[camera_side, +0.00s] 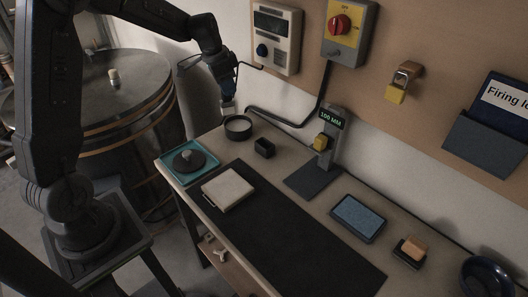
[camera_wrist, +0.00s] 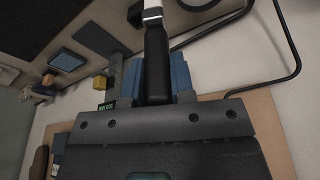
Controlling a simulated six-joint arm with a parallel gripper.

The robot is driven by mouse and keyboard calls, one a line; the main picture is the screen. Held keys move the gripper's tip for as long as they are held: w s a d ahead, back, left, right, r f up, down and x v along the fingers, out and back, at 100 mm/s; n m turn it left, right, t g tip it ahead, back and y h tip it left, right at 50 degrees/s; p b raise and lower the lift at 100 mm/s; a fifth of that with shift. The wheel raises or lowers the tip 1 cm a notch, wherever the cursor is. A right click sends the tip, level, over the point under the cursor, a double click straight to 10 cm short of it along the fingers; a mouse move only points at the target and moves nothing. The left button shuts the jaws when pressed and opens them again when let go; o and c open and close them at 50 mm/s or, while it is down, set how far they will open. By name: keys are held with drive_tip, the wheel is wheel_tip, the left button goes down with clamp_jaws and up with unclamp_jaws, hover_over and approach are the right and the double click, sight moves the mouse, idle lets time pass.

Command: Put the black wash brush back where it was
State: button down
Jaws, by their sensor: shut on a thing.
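My gripper (camera_side: 228,92) is at the far left end of the bench, near the wall. In the wrist view its blue fingers (camera_wrist: 158,80) are shut on the black handle of the wash brush (camera_wrist: 157,55). A pale metal band (camera_wrist: 152,14) shows beyond the handle at the top edge; the bristles are out of view. In the side view, the brush's pale lower part (camera_side: 228,106) points down just above and beside a round black bowl (camera_side: 238,128). I cannot tell whether the tip touches the bowl.
A small black square cup (camera_side: 264,148) stands right of the bowl. A teal tray (camera_side: 172,172) holds a dark disc, and a cream block (camera_side: 228,188) lies on the black mat (camera_side: 290,232). A gauge stand (camera_side: 325,150) and black cable (camera_side: 290,124) are near the wall.

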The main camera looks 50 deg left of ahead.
drive_tip(key=shift+w+a+r, duration=0.1)
drive_tip(key=shift+w+a, duration=0.3)
drive_tip(key=shift+w, duration=0.1)
drive_tip(key=w+d+f, duration=0.6)
drive_tip(key=d+f, duration=0.2)
drive_tip(key=f, duration=0.2)
drive_tip(key=shift+d+f, duration=0.25)
drive_tip(key=shift+d, duration=0.15)
drive_tip(key=shift+w+f, duration=0.1)
drive_tip(key=shift+f, duration=0.2)
drive_tip(key=c, duration=1)
unclamp_jaws()
